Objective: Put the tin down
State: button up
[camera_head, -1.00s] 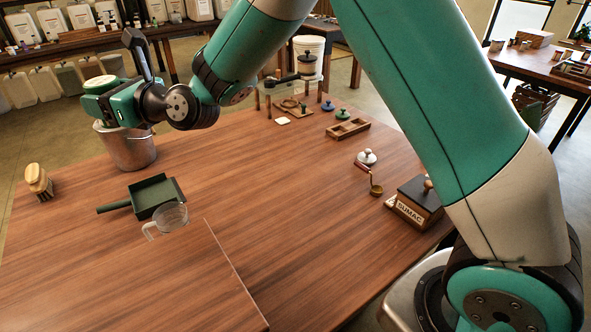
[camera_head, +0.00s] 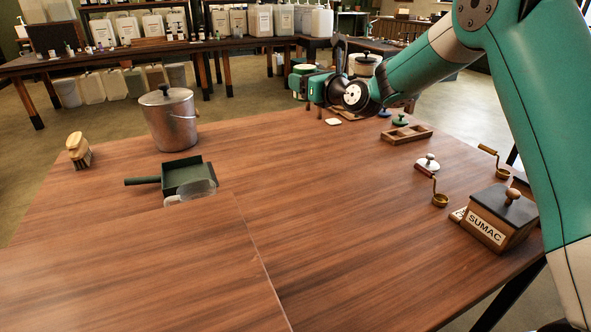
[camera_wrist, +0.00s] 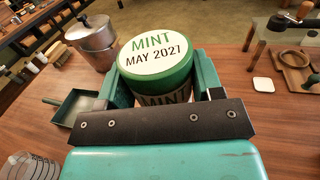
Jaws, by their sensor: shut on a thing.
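A round green tin (camera_wrist: 156,60) with a white lid label reading "MINT MAY 2027" sits between the two fingers of my gripper (camera_wrist: 158,84) in the wrist view. The fingers are shut on its sides, and the tin is upright. In the head view my gripper (camera_head: 308,88) is near the table's far edge, right of the metal bucket, and the tin's top (camera_head: 304,69) shows only small there. The tin's underside is hidden, so I cannot tell its exact height over the wooden table (camera_head: 290,180).
A lidded metal bucket (camera_head: 172,120) stands at the back left, with a brush (camera_head: 78,150) and a green dustpan (camera_head: 188,176) nearby. A wooden tray (camera_head: 407,136) and a sumac box (camera_head: 497,220) are at the right. The table's middle is clear.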

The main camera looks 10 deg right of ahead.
notch_tip(320, 180, down, 18)
jog(key=b, duration=0.3)
jog(key=shift+r, duration=0.1)
